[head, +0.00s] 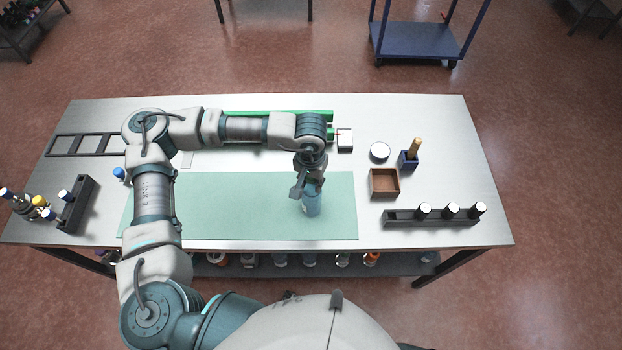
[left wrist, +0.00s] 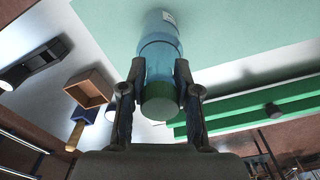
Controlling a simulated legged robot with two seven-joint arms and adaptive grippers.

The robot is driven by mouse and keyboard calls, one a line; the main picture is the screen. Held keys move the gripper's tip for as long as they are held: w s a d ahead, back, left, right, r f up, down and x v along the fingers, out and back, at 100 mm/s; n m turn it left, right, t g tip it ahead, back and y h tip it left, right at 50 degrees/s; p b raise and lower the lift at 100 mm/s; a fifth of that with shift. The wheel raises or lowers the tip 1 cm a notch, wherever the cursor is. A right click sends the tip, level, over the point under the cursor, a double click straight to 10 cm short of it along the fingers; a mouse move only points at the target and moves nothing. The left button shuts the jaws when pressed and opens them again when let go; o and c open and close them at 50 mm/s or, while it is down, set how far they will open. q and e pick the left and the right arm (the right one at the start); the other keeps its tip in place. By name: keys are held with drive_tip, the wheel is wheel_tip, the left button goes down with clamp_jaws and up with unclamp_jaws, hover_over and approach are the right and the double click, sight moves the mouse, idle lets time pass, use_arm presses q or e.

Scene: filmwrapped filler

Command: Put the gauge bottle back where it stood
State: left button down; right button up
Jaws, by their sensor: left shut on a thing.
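The gauge bottle, which I take to be the blue see-through bottle (head: 312,203), is at the right part of the green mat (head: 240,215) in the head view. In the left wrist view the bottle (left wrist: 162,50) has a green cap (left wrist: 160,102) and a white label patch. My left gripper (head: 307,190) is shut on it near the cap; its fingers (left wrist: 160,90) lie on both sides. I cannot tell whether its base touches the mat. My right gripper is in neither view.
To the right are a brown open box (head: 384,194), a blue holder with a wooden handle (head: 409,160), a round white item (head: 380,152) and a black rack (head: 432,218). Another black rack (head: 76,204) stands left. A green rail (head: 280,114) lies behind. The mat's middle is clear.

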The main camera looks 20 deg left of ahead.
use_arm(q)
drive_tip(key=shift+f, duration=0.15)
drive_tip(key=c, duration=0.8)
unclamp_jaws()
drive_tip(key=shift+a, duration=0.1)
drive_tip(key=shift+r, duration=0.55)
wheel_tip(320, 180, up, 11)
drive_tip(key=shift+s+r+b, duration=0.1)
drive_tip(key=shift+r+b, duration=0.05)
drive_tip(key=shift+b, duration=0.7)
